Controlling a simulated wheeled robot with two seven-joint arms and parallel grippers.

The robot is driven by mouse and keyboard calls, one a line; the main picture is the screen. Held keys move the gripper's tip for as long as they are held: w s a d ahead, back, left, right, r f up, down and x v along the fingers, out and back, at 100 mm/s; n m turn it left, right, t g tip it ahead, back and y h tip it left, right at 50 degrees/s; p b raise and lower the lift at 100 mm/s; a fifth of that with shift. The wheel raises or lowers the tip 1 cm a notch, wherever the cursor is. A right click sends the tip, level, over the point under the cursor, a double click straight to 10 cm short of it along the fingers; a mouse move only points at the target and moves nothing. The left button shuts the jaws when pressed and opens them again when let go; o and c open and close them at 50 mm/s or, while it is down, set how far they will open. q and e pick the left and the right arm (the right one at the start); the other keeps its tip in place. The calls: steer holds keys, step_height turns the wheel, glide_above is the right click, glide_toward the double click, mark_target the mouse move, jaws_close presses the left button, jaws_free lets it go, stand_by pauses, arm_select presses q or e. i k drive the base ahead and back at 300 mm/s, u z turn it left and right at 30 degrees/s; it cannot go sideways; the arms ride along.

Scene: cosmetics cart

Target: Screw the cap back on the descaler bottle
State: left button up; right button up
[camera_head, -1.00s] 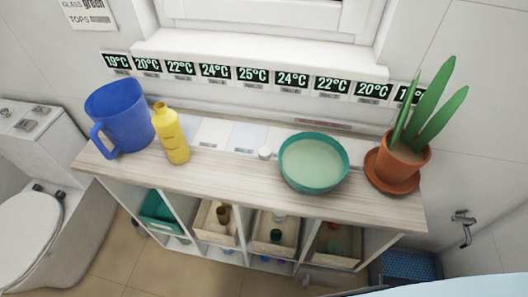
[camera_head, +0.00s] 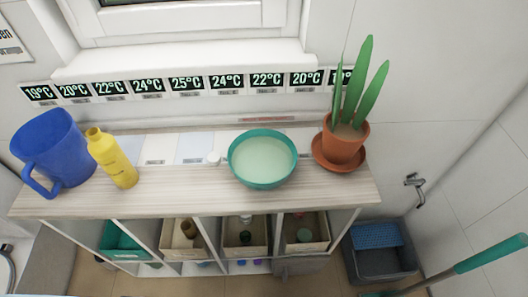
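A yellow bottle (camera_head: 112,160) stands on the cart's wooden top (camera_head: 180,203), just right of the blue pitcher. Its neck points up and shows no separate cap; its label is too small to read. A small white round piece (camera_head: 214,158), which looks like a cap, lies on the top between the bottle and the green bowl, close to the bowl's left side. Neither of my grippers is in view.
A blue pitcher (camera_head: 54,151) stands at the left end. A green bowl (camera_head: 262,180) of pale liquid and a potted plant (camera_head: 344,142) stand to the right. A green-handled tool (camera_head: 490,254) and a grey bucket (camera_head: 382,264) are at the lower right. The top's front strip is clear.

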mark_target(104, 147)
steer(key=z, duration=2.35)
steer(key=k, duration=1.5)
steer(key=u, duration=2.35)
